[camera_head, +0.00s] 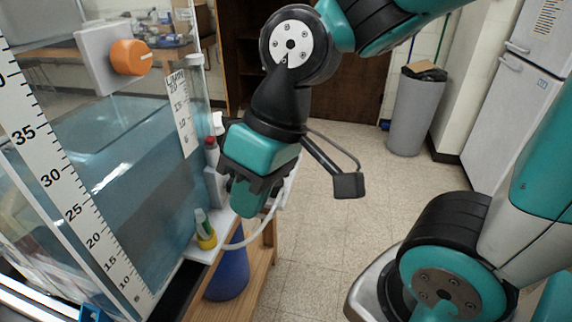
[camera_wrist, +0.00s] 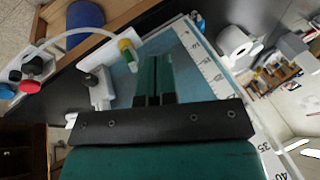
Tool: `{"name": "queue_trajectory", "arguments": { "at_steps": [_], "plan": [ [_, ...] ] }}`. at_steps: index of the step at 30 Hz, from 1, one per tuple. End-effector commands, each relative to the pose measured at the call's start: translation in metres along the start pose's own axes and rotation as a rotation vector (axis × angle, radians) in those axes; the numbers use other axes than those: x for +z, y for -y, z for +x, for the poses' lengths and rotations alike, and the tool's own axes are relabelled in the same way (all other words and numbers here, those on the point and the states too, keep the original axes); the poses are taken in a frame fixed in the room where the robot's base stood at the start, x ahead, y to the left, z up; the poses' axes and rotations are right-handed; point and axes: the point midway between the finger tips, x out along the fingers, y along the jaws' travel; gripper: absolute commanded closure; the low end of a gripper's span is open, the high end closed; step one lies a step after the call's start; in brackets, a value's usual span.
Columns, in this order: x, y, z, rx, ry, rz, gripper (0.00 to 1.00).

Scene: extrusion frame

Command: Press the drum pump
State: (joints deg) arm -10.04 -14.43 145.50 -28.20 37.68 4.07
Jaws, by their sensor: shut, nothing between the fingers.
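A blue drum (camera_head: 229,274) stands low on a wooden shelf below my gripper, partly hidden by the white panel in the head view. It also shows at the top left of the wrist view (camera_wrist: 85,14). A white curved hose (camera_head: 247,237) passes by the drum and also shows in the wrist view (camera_wrist: 82,33). I cannot clearly make out the pump head. My gripper (camera_head: 243,206) is shut and empty, pointing down beside the water tank, above the white panel; its green fingers lie together in the wrist view (camera_wrist: 157,62).
A clear tank (camera_head: 125,165) with a ruler scale and orange knob (camera_head: 130,57) fills the left. Red (camera_wrist: 31,88) and black knobs sit at the left of the wrist view. A yellow-green item (camera_head: 204,230) stands on the panel. A grey bin (camera_head: 417,110) stands behind open floor.

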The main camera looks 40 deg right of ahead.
Motion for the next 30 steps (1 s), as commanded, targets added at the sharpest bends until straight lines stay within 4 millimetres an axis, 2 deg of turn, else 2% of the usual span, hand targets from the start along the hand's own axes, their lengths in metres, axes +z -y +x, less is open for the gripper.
{"name": "queue_trajectory", "arguments": {
  "at_steps": [1, 2, 5, 7, 9, 12, 15, 18, 20, 30],
  "plan": [
    [-0.013, -0.025, 0.013, -0.001, -0.044, 0.128, 1.0],
    [-0.023, -0.041, 0.017, -0.003, -0.081, 0.215, 1.0],
    [-0.051, -0.109, 0.031, -0.015, -0.228, 0.55, 1.0],
    [-0.063, -0.165, 0.036, -0.03, -0.344, 0.79, 1.0],
    [-0.065, -0.221, 0.038, -0.048, -0.459, 1.011, 1.0],
    [-0.055, -0.291, 0.037, -0.077, -0.611, 1.274, 1.0],
    [-0.04, -0.339, 0.034, -0.103, -0.728, 1.456, 1.0],
    [-0.029, -0.365, 0.031, -0.121, -0.796, 1.556, 1.0],
    [-0.027, -0.372, 0.029, -0.126, -0.818, 1.581, 1.0],
    [-0.027, -0.373, 0.028, -0.127, -0.822, 1.587, 1.0]
  ]
}}
